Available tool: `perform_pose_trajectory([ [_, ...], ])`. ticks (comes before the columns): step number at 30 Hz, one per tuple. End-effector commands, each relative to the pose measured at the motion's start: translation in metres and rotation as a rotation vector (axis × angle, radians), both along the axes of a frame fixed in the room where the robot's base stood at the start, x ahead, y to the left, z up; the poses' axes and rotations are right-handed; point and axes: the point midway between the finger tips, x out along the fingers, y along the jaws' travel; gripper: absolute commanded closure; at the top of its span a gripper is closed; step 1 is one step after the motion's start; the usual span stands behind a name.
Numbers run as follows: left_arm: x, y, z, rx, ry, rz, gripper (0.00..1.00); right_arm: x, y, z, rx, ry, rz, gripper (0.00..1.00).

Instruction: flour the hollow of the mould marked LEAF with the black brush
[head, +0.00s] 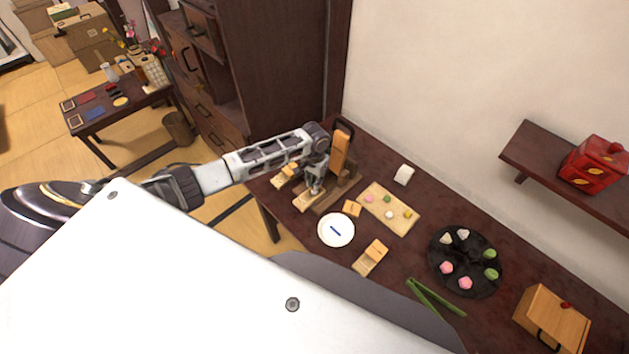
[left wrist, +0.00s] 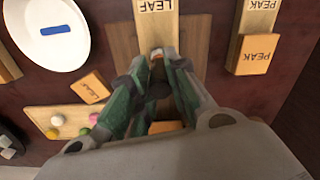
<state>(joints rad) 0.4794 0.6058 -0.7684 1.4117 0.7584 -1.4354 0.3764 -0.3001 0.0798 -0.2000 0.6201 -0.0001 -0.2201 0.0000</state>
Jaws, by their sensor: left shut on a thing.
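The mould marked LEAF (left wrist: 155,18) is a pale wooden block lying just beyond my fingertips in the left wrist view; in the head view it lies below my gripper (head: 306,202). My left gripper (head: 317,184) is shut, its green-padded fingers meeting near the LEAF block in the left wrist view (left wrist: 158,68). A dark thing between the fingers, apparently the black brush (left wrist: 158,90), is mostly hidden. I cannot tell whether it touches the mould. The hollow is not clearly visible. My right gripper is not in view.
A mould marked PEAK (left wrist: 258,22) with an orange piece lies beside LEAF. A white dish with a blue strip (head: 325,241), a sweets board (head: 399,222), another mould (head: 362,268), green tongs (head: 432,298) and a black plate (head: 470,267) are nearby. An upright orange piece (head: 340,150) stands close behind my gripper.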

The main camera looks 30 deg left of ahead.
Motion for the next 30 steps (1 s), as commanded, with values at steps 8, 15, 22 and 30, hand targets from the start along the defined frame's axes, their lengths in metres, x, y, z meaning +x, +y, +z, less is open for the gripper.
perform_pose_trajectory([
  [8, 0.002, -0.001, 0.000, 0.000, 0.000, 0.000, 1.00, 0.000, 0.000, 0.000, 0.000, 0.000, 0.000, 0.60],
  [15, 0.002, -0.001, 0.001, -0.001, 0.000, 0.000, 1.00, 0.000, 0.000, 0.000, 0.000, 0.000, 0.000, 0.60],
  [22, 0.002, -0.001, 0.009, -0.001, -0.001, 0.001, 1.00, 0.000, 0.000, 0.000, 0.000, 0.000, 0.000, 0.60],
  [30, 0.002, -0.001, 0.022, -0.001, 0.000, 0.001, 1.00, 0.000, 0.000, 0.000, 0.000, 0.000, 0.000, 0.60],
])
